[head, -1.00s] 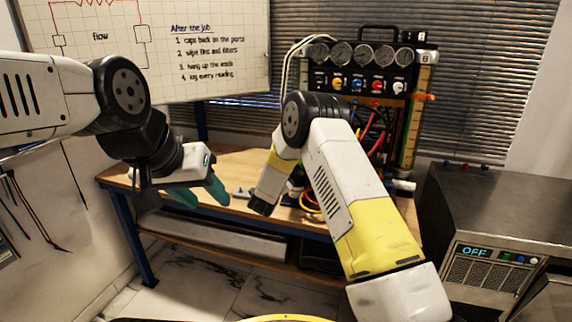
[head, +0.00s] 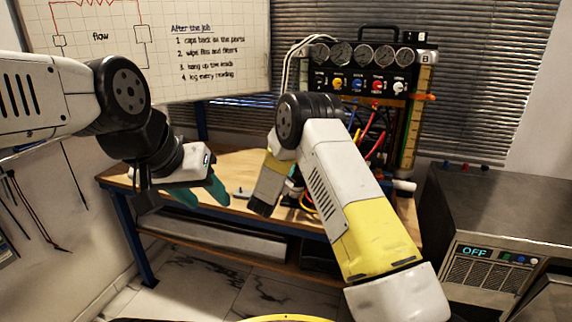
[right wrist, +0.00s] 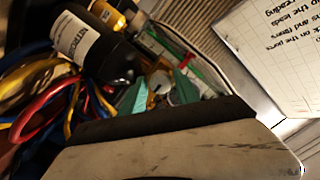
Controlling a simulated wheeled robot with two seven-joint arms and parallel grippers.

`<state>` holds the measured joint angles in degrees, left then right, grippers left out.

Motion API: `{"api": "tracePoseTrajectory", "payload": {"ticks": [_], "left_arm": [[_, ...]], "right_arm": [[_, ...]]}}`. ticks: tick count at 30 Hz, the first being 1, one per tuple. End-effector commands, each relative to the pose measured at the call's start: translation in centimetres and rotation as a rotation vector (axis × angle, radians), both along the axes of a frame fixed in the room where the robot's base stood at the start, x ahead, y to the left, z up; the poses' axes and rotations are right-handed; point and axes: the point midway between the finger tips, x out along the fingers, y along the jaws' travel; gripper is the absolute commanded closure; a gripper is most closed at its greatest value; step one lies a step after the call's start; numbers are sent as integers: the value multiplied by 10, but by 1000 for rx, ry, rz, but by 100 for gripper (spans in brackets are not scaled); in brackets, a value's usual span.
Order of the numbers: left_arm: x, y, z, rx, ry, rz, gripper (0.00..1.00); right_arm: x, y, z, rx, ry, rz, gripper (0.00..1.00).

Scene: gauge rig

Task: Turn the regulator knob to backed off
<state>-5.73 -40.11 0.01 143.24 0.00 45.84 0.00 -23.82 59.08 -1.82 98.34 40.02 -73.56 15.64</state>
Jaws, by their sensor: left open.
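A black gauge rig (head: 318,82) stands at the back of the bench with a row of round gauges (head: 341,55). Below them are a yellow knob (head: 337,84), a blue knob (head: 358,86), a red knob (head: 377,87) and a white knob (head: 398,88). Their labels are too small to read, so I cannot tell which is the regulator knob. My left gripper (head: 207,192), with teal fingers, is open and empty over the bench's left part.
The wooden bench (head: 232,165) has cables and hoses on its right side, partly behind my right arm. In the right wrist view, a dark labelled bottle (right wrist: 85,40) and coloured leads (right wrist: 45,105) crowd the left. A metal unit reading OFF (head: 480,265) stands at the right.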

Motion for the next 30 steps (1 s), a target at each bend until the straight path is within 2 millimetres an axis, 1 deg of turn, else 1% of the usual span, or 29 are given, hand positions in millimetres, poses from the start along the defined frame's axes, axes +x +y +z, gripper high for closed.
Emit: {"api": "tracePoseTrajectory", "payload": {"ticks": [10,13,16,21,24,27,30], "left_arm": [[0,0,0,0,0,0,53],[0,0,0,0,0,0,53],[0,0,0,0,0,0,53],[0,0,0,0,0,0,53],[0,0,0,0,0,0,53],[0,0,0,0,0,0,53],[0,0,0,0,0,0,53]], "right_arm": [[0,-1,2,1,-4,-2,50],[-5,1,2,1,-4,-2,50],[-18,5,2,1,-3,0,50],[-48,13,1,1,-2,0,50],[-61,18,1,2,-2,2,50],[-70,20,1,1,-2,0,50],[-74,20,1,1,-2,-1,50]]}}
